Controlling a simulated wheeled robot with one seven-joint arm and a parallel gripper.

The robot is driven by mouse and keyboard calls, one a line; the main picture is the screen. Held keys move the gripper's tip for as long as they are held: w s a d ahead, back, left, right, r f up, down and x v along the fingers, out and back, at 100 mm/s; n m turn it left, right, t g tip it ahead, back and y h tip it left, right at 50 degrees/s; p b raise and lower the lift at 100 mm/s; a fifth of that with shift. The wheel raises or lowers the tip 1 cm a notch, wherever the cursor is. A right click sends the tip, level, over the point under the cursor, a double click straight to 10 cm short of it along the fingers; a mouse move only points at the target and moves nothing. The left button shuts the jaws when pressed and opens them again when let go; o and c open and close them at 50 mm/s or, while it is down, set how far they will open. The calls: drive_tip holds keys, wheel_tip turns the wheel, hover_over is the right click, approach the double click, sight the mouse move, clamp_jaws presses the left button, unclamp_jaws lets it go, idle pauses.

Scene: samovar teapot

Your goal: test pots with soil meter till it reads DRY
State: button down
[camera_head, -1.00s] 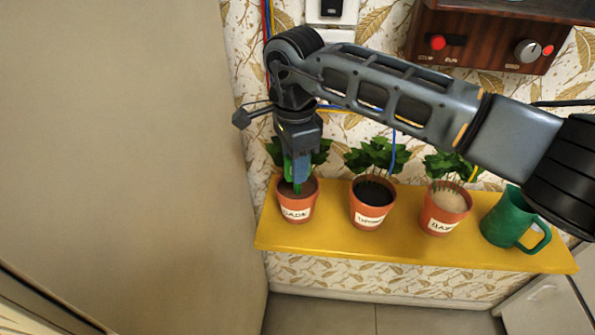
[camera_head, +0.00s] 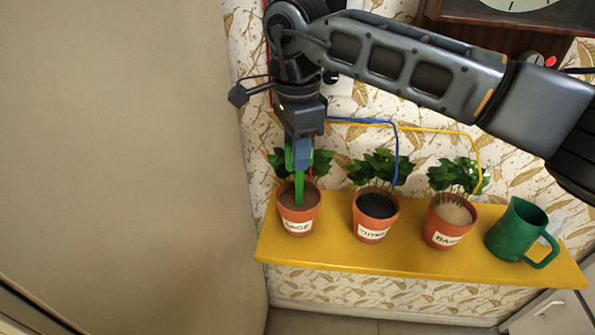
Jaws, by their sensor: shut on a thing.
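Three terracotta pots with leafy plants stand on a yellow shelf (camera_head: 400,255). The left pot (camera_head: 298,225), labelled SAGE, has brown soil. The middle pot (camera_head: 374,225), labelled THYME, has dark soil. The right pot (camera_head: 447,230), its label starting "BA", has pale soil. My gripper (camera_head: 302,155) is above the left pot, shut on a slim green tool (camera_head: 299,190), which appears to be the soil meter. The tool points down over the left pot's soil. I cannot tell whether its tip is in the soil. No reading on it is legible.
A green jug (camera_head: 516,230) stands at the shelf's right end. Blue, yellow and red wires run along the patterned wall behind the plants. A wooden box (camera_head: 480,38) with a pale dial is at the upper right. A large beige panel (camera_head: 120,150) fills the left.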

wheel_tip(320, 180, up, 7)
drive_tip(key=shift+r+p, duration=0.1)
drive_tip(key=shift+p, duration=0.45)
wheel_tip(320, 180, up, 8)
drive_tip(key=p, duration=0.4)
drive_tip(key=shift+r, duration=0.1)
idle(1.2)
